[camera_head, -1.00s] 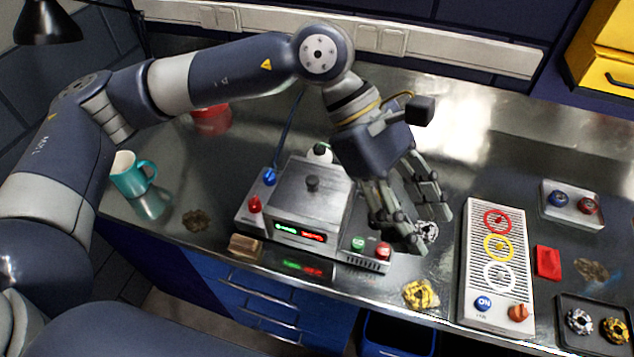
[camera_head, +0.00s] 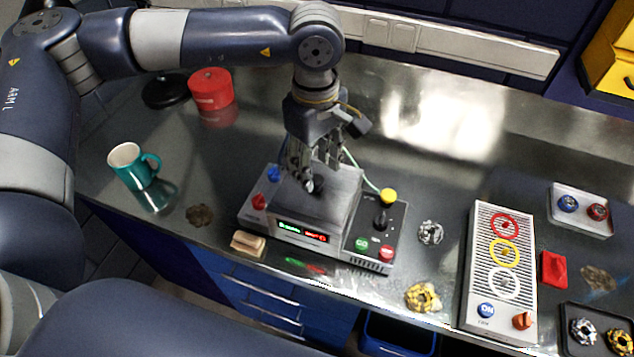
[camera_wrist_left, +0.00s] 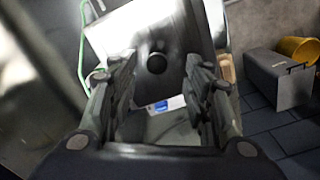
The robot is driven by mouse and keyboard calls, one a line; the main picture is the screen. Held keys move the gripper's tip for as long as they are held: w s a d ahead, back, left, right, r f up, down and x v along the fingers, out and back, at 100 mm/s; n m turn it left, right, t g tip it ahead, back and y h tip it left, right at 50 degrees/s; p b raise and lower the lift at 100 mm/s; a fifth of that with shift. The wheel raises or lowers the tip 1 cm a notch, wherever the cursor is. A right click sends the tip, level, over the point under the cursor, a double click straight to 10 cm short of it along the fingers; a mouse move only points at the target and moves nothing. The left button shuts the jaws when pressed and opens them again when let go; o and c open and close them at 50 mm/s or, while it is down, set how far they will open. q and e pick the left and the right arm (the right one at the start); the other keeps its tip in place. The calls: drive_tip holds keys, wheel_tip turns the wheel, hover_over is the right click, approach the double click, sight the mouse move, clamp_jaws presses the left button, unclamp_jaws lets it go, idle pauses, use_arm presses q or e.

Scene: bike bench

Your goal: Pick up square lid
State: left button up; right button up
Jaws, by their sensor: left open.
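The square lid (camera_head: 338,187) is a grey metal plate with a dark round knob (camera_head: 318,187). It sits on top of the box-shaped machine (camera_head: 300,229) with the lit green and red display. My left gripper (camera_head: 312,178) points down over the lid, with its fingertips close to the knob. In the left wrist view the lid (camera_wrist_left: 187,32) lies ahead and its black knob (camera_wrist_left: 157,63) shows between the two open fingers (camera_wrist_left: 160,85). I cannot tell whether a finger touches the knob. My right gripper is not in view.
Control buttons and a black lever flank the machine on its panel (camera_head: 384,222). A teal mug (camera_head: 131,169) and a red tin (camera_head: 211,89) stand at left. A striped panel with coloured rings (camera_head: 493,265) and trays are at right. A wooden block (camera_head: 248,244) lies by the front edge.

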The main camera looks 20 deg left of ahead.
sight(318, 177)
use_arm(q)
wheel_tip(318, 177, down, 3)
drive_tip(key=shift+w+d+f+p, duration=0.1)
drive_tip(key=shift+w+f+p, duration=0.05)
drive_tip(key=shift+p, duration=0.7)
drive_tip(key=shift+f, duration=0.45)
drive_tip(key=shift+c, duration=0.5)
drive_tip(key=c, duration=0.9)
clamp_jaws()
drive_tip(key=shift+w+r, duration=0.1)
